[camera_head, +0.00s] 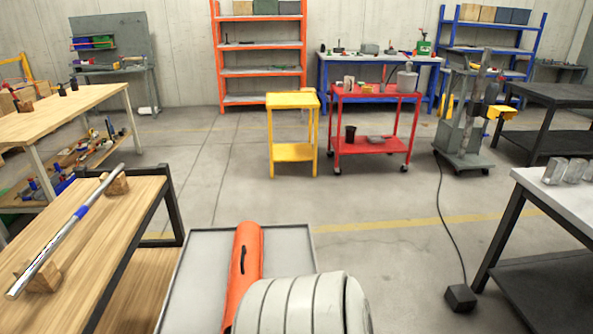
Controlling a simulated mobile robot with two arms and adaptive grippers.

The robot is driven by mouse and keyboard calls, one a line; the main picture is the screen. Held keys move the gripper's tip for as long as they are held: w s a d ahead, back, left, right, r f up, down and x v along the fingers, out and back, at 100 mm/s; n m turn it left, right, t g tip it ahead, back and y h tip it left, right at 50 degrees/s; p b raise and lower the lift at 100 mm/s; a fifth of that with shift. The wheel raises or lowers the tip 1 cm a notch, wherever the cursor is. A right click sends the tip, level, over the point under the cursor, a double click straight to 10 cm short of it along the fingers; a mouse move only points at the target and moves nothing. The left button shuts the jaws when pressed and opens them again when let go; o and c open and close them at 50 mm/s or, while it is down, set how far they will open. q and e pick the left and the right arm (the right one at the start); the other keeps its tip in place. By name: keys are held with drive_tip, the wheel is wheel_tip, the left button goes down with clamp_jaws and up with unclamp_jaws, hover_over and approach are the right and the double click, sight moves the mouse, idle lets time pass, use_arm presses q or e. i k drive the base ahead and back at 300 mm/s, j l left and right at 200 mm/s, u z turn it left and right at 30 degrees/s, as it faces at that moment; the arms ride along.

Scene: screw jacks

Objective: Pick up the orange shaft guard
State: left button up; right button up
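The orange shaft guard (246,262) is a long, rounded orange piece with a dark handle or slot on top. It lies on a grey tray-like surface (205,270) with a dark rim, at the bottom centre. Its long side runs away from me, leaning slightly to the right at the far end. A pale grey ribbed, rounded shape, which may be part of my own body, covers its near right side. The near end of the guard is partly hidden. Neither of my grippers is in view.
A wooden table (139,200) at left holds a metal shaft (62,238) with a blue band on wooden blocks. A grey-topped table (563,197) stands at right. A yellow cart (293,101) and red cart (372,96) stand further back. The floor between is mostly clear.

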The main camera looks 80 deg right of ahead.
sight(246, 262)
drive_tip(key=z, duration=2.25)
